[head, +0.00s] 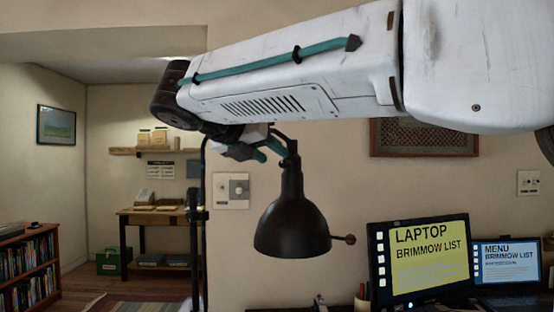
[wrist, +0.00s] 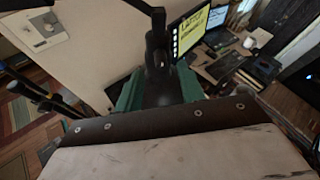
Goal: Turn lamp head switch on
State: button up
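The lamp head (head: 293,228) is a black dome shade hanging from a dark, bent neck in the middle of the head view. Its switch is a small brownish knob (head: 350,239) on a short stem at the shade's right side. My gripper (head: 262,151), with teal fingers, is above and left of the shade, close to the lamp's neck. In the wrist view, the two teal fingers (wrist: 159,88) stand apart, with the dark lamp neck (wrist: 157,45) seen between and beyond them. I cannot tell whether they touch it. The knob is not clear in the wrist view.
A monitor (head: 420,262) and a laptop (head: 508,270) stand right of the lamp. A wall plate (head: 231,191) is behind the lamp to the left. A dark upright pole (head: 198,215) stands left of it. A bookshelf (head: 29,270) is far left.

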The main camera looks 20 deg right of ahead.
aim_at(281, 161)
jog(key=shift+x, duration=1.85)
grip_shut()
jog(key=shift+s, duration=0.1)
